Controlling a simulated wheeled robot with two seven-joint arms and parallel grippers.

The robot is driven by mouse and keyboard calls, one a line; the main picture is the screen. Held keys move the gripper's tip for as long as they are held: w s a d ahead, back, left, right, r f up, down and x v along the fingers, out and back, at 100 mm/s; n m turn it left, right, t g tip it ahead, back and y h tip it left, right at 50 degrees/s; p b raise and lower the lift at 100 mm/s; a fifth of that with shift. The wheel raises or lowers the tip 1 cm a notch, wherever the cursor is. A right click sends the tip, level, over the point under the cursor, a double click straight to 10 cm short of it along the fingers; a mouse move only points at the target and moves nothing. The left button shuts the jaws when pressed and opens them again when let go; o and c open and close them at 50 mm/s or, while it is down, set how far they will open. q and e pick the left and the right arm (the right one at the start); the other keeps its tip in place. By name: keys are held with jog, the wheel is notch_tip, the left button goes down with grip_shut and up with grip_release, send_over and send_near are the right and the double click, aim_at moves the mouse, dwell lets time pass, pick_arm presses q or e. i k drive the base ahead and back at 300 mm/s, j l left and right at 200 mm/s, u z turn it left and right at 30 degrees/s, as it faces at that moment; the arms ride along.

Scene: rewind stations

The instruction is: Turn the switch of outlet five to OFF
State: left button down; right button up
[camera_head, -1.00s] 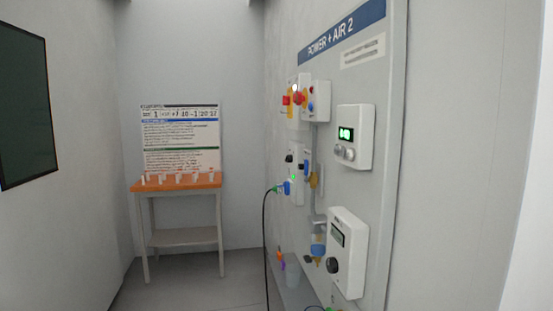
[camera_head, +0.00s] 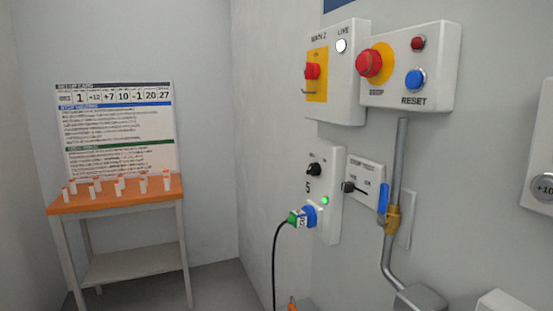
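The outlet five box (camera_head: 331,165), marked 5, is a white unit on the right wall. Its switch (camera_head: 314,170) is a small black knob near the top, with small labels above it. I cannot read which setting it points to. A green light (camera_head: 325,201) is lit lower on the box. A blue, white and green plug (camera_head: 303,217) sits in the outlet, with a black cable (camera_head: 277,260) hanging from it. Neither of my grippers is in view.
Beside it is a white panel (camera_head: 366,172) with a black slider. Above are the MAIN 2 box (camera_head: 342,100) with a red knob and a STOP/RESET box (camera_head: 430,75). A grey pipe (camera_head: 400,160) with a blue-handled valve runs right.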

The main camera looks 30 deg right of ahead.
aim_at(315, 168)
jog(key=i+z, duration=0.25)
jog(key=i, duration=0.2)
jog(key=i+j+z, duration=0.25)
jog(key=i, duration=0.2)
jog(key=i+j+z, duration=0.1)
jog(key=i+z, duration=0.2)
jog(key=i, duration=0.1)
